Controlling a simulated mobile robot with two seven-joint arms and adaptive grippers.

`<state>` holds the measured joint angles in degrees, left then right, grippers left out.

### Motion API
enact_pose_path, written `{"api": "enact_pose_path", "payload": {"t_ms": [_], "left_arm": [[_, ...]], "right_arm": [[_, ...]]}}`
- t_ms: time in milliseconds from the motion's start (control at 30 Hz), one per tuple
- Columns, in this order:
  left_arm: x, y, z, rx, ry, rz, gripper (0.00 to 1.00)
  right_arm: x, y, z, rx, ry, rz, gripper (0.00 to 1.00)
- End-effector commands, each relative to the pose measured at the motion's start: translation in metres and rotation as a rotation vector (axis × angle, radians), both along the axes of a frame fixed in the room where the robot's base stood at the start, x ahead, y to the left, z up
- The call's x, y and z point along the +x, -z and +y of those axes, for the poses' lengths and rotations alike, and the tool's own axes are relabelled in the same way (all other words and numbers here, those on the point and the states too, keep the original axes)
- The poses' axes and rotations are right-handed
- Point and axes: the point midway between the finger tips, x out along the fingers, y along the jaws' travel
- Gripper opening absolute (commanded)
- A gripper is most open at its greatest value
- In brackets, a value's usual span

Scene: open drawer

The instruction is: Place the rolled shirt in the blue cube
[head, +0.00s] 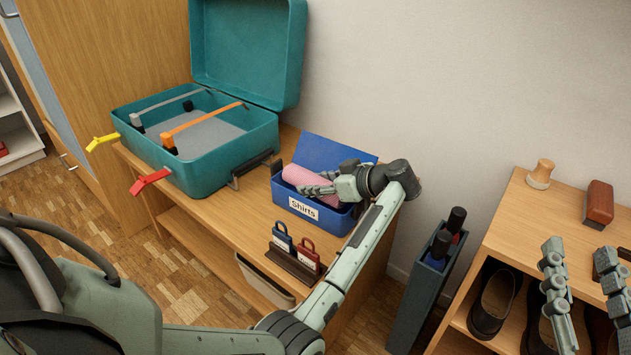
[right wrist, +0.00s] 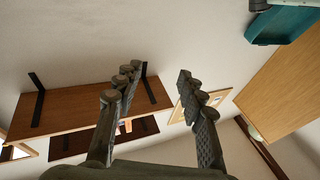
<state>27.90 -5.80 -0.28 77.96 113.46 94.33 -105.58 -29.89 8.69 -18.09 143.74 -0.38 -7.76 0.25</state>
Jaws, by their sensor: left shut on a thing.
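The rolled shirt (head: 305,177) is a pink roll inside the opening of the blue cube (head: 333,222), an open blue box labelled "Shirts" with its lid raised behind. My left gripper (head: 325,188) is at the box opening, shut on the right part of the roll. Its fingers partly hide the roll, and I cannot tell whether the roll touches the box floor. My right gripper (head: 580,252) is open and empty above the shoe shelf at the right. Its spread fingers also show in the right wrist view (right wrist: 158,76).
An open teal suitcase (head: 228,165) stands on the wooden bench left of the box. Small blue and red tags in a holder (head: 293,265) stand in front of the box. A dark blue bin (head: 415,300) and a shoe shelf (head: 510,225) with a brush (head: 598,203) are at right.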

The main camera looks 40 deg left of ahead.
Motion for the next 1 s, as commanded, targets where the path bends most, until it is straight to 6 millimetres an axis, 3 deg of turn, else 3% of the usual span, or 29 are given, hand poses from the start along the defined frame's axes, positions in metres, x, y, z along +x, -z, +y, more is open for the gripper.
{"api": "enact_pose_path", "payload": {"t_ms": [133,167,200,633,767,1000], "left_arm": [[0.0,0.0,0.0,0.001,0.0,-0.001,0.08],[0.0,0.001,0.0,0.0,0.0,0.0,0.45],[0.0,0.001,0.0,0.0,0.0,0.0,0.5],[0.001,-0.003,0.0,0.001,0.001,-0.002,0.5],[0.001,-0.012,0.001,0.002,0.0,-0.004,0.5],[-0.004,-0.042,-0.053,-0.004,0.004,-0.002,0.5]], "right_arm": [[0.0,0.003,0.0,-0.007,-0.001,0.009,0.4],[0.0,0.003,0.0,-0.008,0.0,0.009,0.4],[0.0,0.003,0.0,-0.007,0.0,0.008,0.4],[-0.001,0.001,0.0,0.002,-0.002,-0.008,0.4],[-0.01,-0.018,0.005,0.057,-0.014,-0.102,0.4],[0.006,0.018,-0.005,-0.045,0.014,0.088,0.4]]}}
